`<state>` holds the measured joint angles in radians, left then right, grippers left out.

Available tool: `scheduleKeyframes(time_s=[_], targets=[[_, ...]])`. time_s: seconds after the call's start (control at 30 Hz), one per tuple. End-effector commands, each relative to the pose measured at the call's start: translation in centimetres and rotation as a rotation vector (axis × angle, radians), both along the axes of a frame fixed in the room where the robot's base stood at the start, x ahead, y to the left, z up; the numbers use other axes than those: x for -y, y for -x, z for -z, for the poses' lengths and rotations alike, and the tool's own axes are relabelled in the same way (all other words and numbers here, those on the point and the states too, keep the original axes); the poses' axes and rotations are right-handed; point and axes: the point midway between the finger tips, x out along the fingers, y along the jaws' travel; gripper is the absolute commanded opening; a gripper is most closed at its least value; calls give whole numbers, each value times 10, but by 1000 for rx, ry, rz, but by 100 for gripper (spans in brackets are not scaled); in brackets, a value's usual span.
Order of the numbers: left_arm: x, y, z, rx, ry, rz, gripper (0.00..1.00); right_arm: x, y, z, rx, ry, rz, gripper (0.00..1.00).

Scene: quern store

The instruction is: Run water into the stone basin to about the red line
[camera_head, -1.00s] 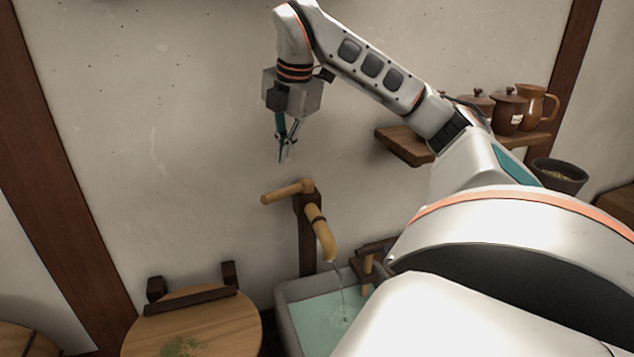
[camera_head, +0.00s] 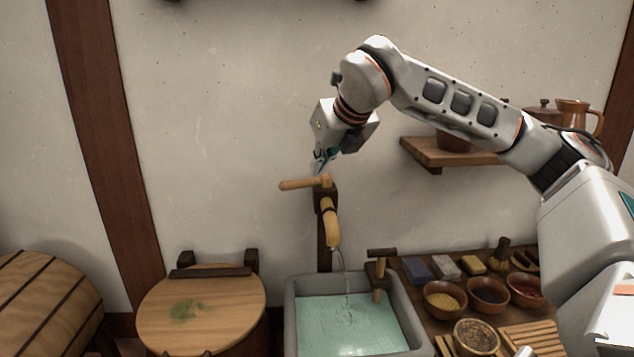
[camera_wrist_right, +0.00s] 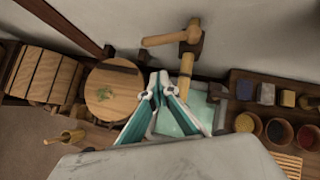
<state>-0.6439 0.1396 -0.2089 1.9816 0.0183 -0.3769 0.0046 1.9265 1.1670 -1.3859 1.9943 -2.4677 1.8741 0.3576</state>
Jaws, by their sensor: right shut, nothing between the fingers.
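The stone basin (camera_head: 292,322) stands below a wall tap and holds pale green water (camera_head: 345,328). A thin stream (camera_head: 346,272) runs from the tap's yellowish spout (camera_head: 332,226) into it. The tap's wooden handle (camera_head: 300,184) points left; it also shows in the right wrist view (camera_wrist_right: 165,39). I cannot make out a red line in the basin. My right gripper (camera_head: 319,170) is shut and empty, fingertips down, just above the handle's right end; I cannot tell whether it touches. In the right wrist view its fingertips (camera_wrist_right: 160,78) overlap the basin area. My left gripper is not in view.
A round wooden lid (camera_head: 220,315) with a green patch is left of the basin, with a barrel (camera_head: 40,310) farther left. A counter on the right holds several spice bowls (camera_head: 445,299) and coloured blocks (camera_head: 446,267). A wall shelf (camera_head: 450,153) holds pots.

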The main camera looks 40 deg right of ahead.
Motion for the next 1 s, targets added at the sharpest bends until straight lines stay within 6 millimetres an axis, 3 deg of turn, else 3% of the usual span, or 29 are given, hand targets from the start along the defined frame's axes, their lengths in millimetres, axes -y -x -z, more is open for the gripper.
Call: scheduleKeyframes(time_s=[0.53, 0.73, 1.0], targets=[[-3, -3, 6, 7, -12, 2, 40, 11, -62, 75, -6, -3, 5, 0], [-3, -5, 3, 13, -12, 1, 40, 16, -89, 78, -3, -3, 6, 0], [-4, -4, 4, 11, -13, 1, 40, 19, -100, 80, -2, -3, 6, 0]])
